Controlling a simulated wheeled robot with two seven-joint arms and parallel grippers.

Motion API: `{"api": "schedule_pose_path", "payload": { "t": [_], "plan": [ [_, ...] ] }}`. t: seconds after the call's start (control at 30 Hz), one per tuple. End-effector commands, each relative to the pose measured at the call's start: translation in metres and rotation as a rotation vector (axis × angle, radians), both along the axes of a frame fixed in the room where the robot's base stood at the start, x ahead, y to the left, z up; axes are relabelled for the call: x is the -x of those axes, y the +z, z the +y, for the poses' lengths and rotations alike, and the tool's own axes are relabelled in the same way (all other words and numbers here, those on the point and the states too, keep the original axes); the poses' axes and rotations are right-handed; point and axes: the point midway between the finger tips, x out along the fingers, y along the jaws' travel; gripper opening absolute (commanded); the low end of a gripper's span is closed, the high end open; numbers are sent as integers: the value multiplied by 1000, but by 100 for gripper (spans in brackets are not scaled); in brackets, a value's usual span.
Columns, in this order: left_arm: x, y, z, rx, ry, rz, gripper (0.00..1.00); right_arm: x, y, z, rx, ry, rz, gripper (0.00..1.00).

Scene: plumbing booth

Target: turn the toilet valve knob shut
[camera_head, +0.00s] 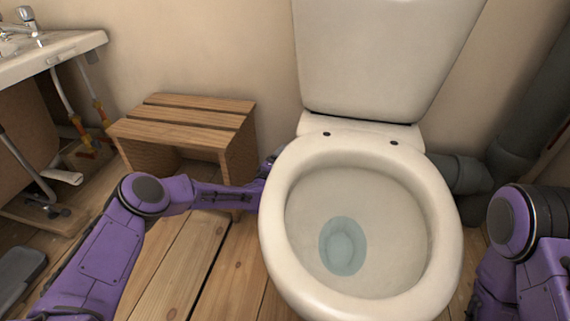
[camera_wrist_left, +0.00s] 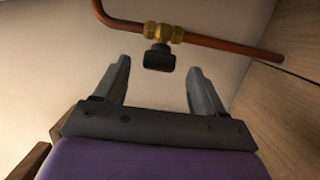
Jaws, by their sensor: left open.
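The toilet valve shows in the left wrist view as a brass body (camera_wrist_left: 163,33) on a copper pipe (camera_wrist_left: 225,43), with a dark knob (camera_wrist_left: 158,58) facing my gripper. My left gripper (camera_wrist_left: 158,75) is open and empty. The knob lies between and slightly beyond its two fingertips, with no visible contact. In the head view my left arm (camera_head: 150,195) reaches behind the left side of the toilet (camera_head: 360,230), and its gripper and the valve are hidden there. My right arm (camera_head: 515,225) is at the right edge; its gripper is out of the picture.
A slatted wooden stool (camera_head: 185,115) stands left of the toilet, close behind my left arm. A sink (camera_head: 50,55) is at the far left. Grey drain pipes (camera_head: 515,145) are at the right. Bare floorboards (camera_head: 190,260) lie in front of the stool.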

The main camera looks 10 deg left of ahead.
Motion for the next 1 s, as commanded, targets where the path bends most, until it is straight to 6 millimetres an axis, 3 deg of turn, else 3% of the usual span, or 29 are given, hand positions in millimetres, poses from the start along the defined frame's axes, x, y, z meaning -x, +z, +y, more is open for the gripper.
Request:
{"api": "schedule_pose_path", "payload": {
  "t": [0.17, 0.4, 0.43, 0.6, 0.8, 1.0],
  "plan": [
    [-17, -2, -3, 0, 2, 0, 70, -12, -3, 8, -33, -88, -94, 43],
    [-19, 1, -3, 1, 2, 1, 70, -13, 0, 9, -37, -99, -105, 43],
    [-19, 1, -3, 1, 2, 1, 67, -13, 0, 9, -37, -98, -105, 43],
    [-19, 0, -3, 1, 2, 1, 14, -13, 0, 9, -37, -98, -104, 43],
    [-19, -2, -3, -27, 3, -34, 14, -13, 0, 9, -36, -97, -103, 43],
    [-20, -8, -3, -168, 1, -256, 14, -13, 0, 9, -35, -97, -103, 43]
  ]
}}
